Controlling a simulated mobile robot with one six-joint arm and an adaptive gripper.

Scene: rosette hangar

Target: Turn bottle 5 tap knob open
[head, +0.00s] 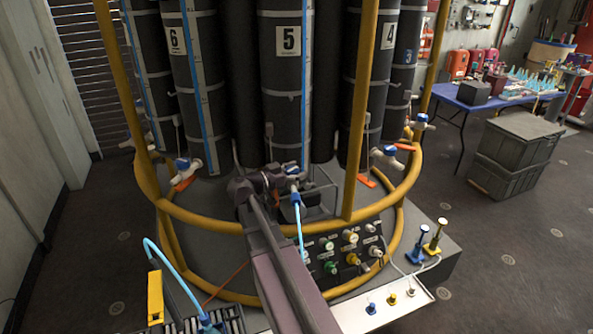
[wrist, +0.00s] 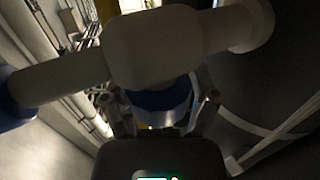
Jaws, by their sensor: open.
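Bottle 5 (head: 288,100) is the dark cylinder with the white "5" label, at the middle of the rack in the head view. Its tap (head: 294,187) is at its foot, with a blue part showing beside my gripper (head: 280,178). In the wrist view the pale tap body (wrist: 155,45) crosses close in front of the camera. The blue knob (wrist: 160,98) sits below it, between the two fingers of my open gripper (wrist: 158,110). I cannot tell whether the fingers touch the knob. My arm hides part of the tap in the head view.
A yellow rail (head: 245,225) rings the bottles, with upright posts close on both sides. A control panel (head: 343,252) with several knobs stands below right. A light-blue hose (head: 301,230) hangs from the tap. Bottle 6's tap (head: 188,165) is to the left.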

